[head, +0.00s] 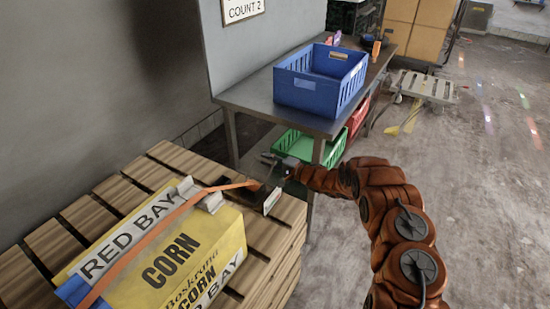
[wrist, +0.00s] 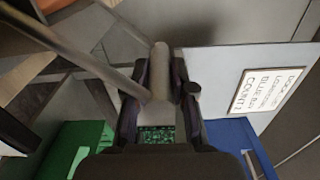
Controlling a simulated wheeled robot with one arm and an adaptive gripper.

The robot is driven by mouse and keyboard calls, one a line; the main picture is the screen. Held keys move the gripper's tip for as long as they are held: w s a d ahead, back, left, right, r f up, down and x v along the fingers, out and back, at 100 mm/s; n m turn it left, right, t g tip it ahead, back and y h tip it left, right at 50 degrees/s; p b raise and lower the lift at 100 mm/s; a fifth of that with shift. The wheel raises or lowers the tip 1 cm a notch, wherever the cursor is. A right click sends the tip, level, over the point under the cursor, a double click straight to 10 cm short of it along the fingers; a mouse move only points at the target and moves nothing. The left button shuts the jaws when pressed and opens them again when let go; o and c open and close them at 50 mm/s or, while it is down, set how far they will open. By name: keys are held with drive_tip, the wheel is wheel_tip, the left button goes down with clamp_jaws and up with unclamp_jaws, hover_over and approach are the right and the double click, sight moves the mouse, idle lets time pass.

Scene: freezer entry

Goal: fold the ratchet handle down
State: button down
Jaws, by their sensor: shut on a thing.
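An orange strap (head: 150,235) runs over a yellow corn carton (head: 190,255) on a slatted wooden pallet (head: 75,215). The dark ratchet (head: 259,192) is at the strap's far end, by the pallet's right edge. My gripper (head: 277,163) is just above and beyond the ratchet. In the wrist view my gripper (wrist: 162,78) is shut on the ratchet handle (wrist: 160,64), whose grey end bar lies between the fingers. A long grey arm of the handle runs from there to the upper left. The handle is raised off the ratchet; its exact angle is hard to tell.
A metal table (head: 262,103) with a blue crate (head: 310,92) stands just behind my gripper. A green crate (head: 300,146) sits beneath it, close to the gripper. A sign (wrist: 266,90) hangs on the grey wall panel. Open floor (head: 480,200) lies to the right.

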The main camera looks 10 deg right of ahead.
drive_tip(key=shift+w+d+f+b, duration=0.25)
drive_tip(key=shift+w+f+b, duration=0.15)
drive_tip(key=shift+f, duration=0.4)
drive_tip(key=c, duration=1)
unclamp_jaws()
drive_tip(key=shift+d, duration=0.1)
drive_tip(key=v, duration=1.2)
drive_tip(key=shift+w, duration=0.1)
